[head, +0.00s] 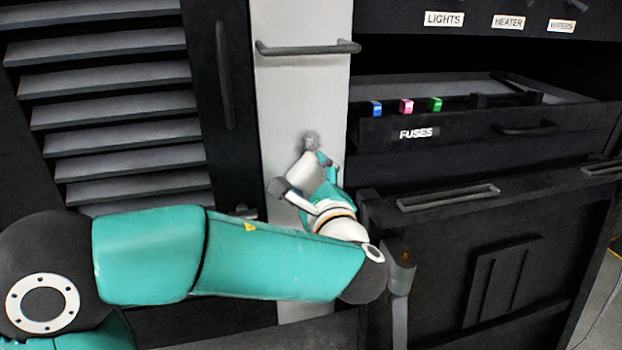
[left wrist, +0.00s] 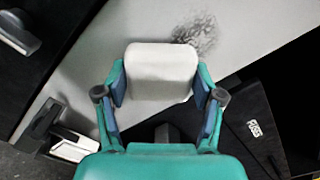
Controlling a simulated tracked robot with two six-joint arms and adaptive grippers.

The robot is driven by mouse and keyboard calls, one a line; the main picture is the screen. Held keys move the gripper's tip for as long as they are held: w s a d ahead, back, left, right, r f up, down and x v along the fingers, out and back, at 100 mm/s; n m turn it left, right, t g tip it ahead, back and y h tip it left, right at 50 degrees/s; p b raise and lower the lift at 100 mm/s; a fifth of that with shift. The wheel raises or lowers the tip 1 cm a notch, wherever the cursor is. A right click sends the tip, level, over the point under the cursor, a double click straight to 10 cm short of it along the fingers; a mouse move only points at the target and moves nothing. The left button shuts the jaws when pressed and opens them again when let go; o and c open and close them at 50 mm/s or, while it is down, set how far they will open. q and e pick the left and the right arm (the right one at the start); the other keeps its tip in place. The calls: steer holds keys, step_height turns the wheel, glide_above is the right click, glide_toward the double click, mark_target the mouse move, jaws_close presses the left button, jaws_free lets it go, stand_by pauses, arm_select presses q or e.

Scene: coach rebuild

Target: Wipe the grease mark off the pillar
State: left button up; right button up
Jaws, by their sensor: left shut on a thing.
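The white pillar (head: 303,100) stands between the slatted panel and the fuse drawer. The grease mark (head: 310,140) is a grey smudge on it, just above my left gripper (head: 310,172). In the left wrist view the mark (left wrist: 196,34) is a dark speckled patch at the upper right of a white block-shaped pad (left wrist: 160,72). My left gripper is shut on this pad, with a finger on each side. The pad is close to the pillar and beside the mark; I cannot tell if it touches. My right gripper is not in view.
A grey handle bar (head: 308,48) crosses the pillar above the mark. To the right, the open drawer labelled FUSES (head: 450,120) holds blue, pink and green fuses. A dark slatted panel (head: 115,100) is on the left, and a black cabinet front (head: 500,265) lies below the drawer.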

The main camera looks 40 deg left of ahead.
mark_target(304, 131)
arm_select(q)
steer(key=shift+x, duration=0.85)
steer(key=shift+s+d+r+p, duration=0.1)
steer(key=shift+r+p, duration=1.05)
steer(key=shift+r, duration=0.7)
steer(key=shift+r+p, duration=1.15)
steer(key=shift+r, duration=0.5)
step_height(304, 131, down, 7)
steer(key=b, duration=0.7)
